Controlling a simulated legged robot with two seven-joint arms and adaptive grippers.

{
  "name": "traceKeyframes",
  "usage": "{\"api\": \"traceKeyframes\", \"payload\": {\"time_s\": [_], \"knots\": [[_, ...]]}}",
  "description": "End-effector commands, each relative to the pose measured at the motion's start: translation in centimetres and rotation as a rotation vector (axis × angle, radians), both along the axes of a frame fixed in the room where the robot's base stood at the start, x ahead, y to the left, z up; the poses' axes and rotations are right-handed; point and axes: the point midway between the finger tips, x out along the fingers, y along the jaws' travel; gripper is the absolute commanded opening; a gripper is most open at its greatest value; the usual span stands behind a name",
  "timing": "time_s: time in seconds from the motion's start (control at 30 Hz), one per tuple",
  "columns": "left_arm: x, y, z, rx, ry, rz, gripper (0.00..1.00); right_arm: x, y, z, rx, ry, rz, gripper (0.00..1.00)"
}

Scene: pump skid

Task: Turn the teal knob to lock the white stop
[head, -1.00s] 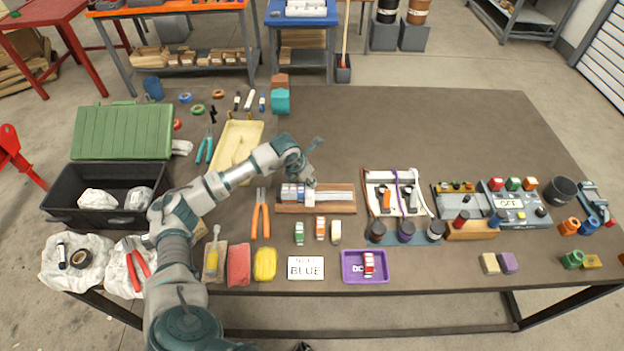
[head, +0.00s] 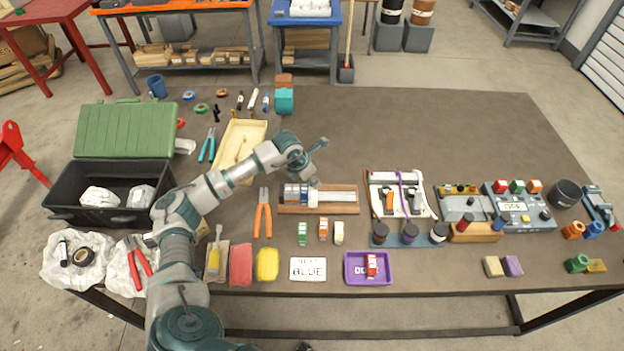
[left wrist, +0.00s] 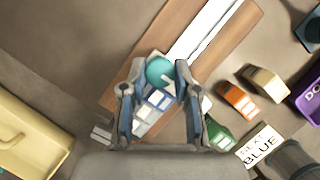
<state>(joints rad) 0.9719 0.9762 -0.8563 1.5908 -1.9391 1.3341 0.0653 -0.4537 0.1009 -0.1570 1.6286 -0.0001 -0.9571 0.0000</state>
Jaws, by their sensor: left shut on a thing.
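The teal knob (left wrist: 160,71) shows in the left wrist view as a round cap with a pale mark, between the fingertips of my left gripper (left wrist: 155,77). The gripper is shut on it. In the head view my left gripper (head: 306,178) reaches down over the wooden-based rail (head: 345,209), and the knob is hidden there. The white stop (head: 312,197) stands at the right end of a row of blue and white blocks (left wrist: 152,104) on the rail. Whether it is locked cannot be told. My right gripper is not in view.
Small toy cars, green (head: 302,232), orange (head: 323,229) and cream (head: 339,232), stand in front of the rail. A card reading BLUE (head: 308,268) and a purple tray (head: 350,278) lie nearer. Orange pliers (head: 263,215) lie left; a cable board (head: 376,182) stands right.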

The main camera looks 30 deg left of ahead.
Motion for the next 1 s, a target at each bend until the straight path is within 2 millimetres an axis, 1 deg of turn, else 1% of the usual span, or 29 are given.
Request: {"api": "traceKeyframes", "payload": {"time_s": [0.03, 0.57, 0.6, 0.67, 0.7, 1.0], "knots": [[0.46, 0.45, 0.63, 0.004, -0.019, 0.009, 0.00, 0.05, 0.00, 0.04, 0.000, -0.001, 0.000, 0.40], [0.44, 0.44, 0.72, 0.004, -0.021, 0.009, 0.00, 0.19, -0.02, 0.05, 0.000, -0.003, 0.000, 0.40], [0.44, 0.44, 0.72, 0.004, -0.021, 0.009, 0.35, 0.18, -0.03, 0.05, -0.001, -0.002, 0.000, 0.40], [0.42, 0.42, 0.71, 0.003, -0.021, 0.009, 0.50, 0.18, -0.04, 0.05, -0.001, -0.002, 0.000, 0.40], [0.38, 0.38, 0.63, 0.003, -0.018, 0.008, 0.55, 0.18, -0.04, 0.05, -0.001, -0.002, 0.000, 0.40], [0.09, 0.14, 0.41, 0.003, -0.009, 0.004, 0.55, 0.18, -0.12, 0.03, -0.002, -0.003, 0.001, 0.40]]}}
